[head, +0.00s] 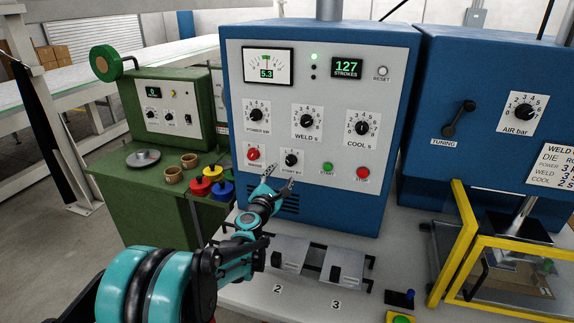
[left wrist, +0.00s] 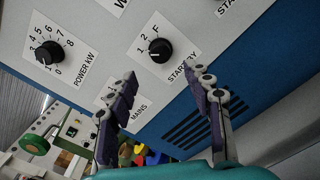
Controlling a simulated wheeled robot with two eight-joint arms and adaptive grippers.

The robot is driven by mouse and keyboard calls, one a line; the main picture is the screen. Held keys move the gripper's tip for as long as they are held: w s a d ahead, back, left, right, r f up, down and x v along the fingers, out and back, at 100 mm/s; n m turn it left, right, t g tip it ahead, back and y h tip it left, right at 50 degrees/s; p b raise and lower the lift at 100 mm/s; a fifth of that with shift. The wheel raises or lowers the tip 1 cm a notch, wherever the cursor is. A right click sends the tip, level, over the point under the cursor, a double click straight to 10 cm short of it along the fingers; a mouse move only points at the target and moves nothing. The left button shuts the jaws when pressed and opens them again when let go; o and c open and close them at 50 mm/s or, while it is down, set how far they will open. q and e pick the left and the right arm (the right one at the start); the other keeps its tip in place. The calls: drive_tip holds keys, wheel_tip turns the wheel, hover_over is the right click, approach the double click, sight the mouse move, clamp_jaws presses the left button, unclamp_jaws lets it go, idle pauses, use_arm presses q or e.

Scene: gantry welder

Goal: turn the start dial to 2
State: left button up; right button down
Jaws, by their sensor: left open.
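The start dial (head: 291,160) is a small black knob on a white plate on the blue welder's front, right of the red mains knob (head: 253,154). In the left wrist view the start dial (left wrist: 160,50) is just beyond my fingertips, roughly between them, with "1", "2" and "F" marked around it. I cannot clearly tell where its pointer stands. My left gripper (head: 281,178) is open and empty, just below the dial in the head view. Its two fingers also show in the left wrist view (left wrist: 160,78), apart from the knob. My right gripper is not in view.
The power knob (left wrist: 49,52) is up and left of the start dial. Green start (head: 327,168) and red stop (head: 362,172) buttons are to its right. Metal pedals (head: 342,262) are on the table below. A yellow guard frame (head: 466,240) stands at the right.

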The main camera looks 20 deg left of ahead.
sight(289, 163)
use_arm(q)
drive_tip(key=w+b, duration=0.1)
drive_tip(key=w, duration=0.5)
drive_tip(key=shift+w+d+f, duration=0.1)
drive_tip(key=shift+w+d, duration=0.05)
drive_tip(key=shift+w, duration=0.05)
drive_tip(key=shift+w+d, duration=0.1)
drive_tip(key=shift+w, duration=0.4)
drive_tip(key=shift+c, duration=0.3)
drive_tip(key=c, duration=1.1)
